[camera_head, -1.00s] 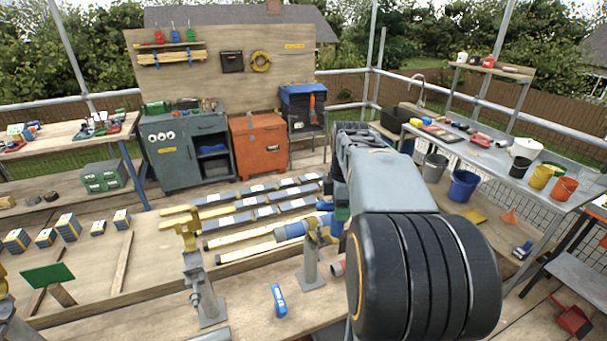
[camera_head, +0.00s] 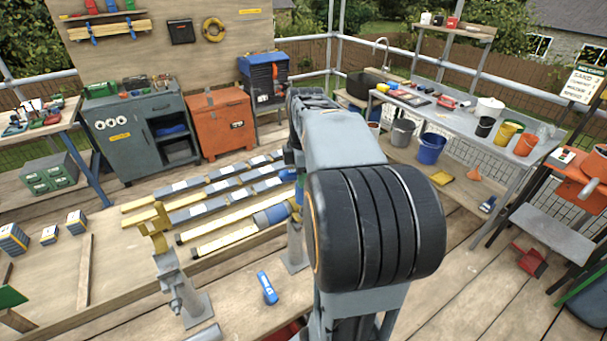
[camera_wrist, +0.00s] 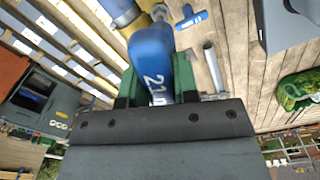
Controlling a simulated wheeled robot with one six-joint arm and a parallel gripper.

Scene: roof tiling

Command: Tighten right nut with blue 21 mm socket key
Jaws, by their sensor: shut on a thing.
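My gripper (camera_wrist: 157,78) is shut on the blue socket key (camera_wrist: 152,52) in the wrist view. Its green jaws lie on both sides of the key, and a white "21" shows on it. The key's far end points towards a yellow fitting (camera_wrist: 159,12) at the top; I cannot tell whether they touch. A grey post with a yellow fitting (camera_head: 157,240) stands left, and a second grey post (camera_head: 294,250) stands right, partly behind my arm. I cannot make out the right nut.
A blue T-shaped tool (camera_head: 267,288) lies on the boards between the posts; it also shows in the wrist view (camera_wrist: 190,19). Yellow and grey bars lie behind. A workbench with buckets (camera_head: 432,147) stands right.

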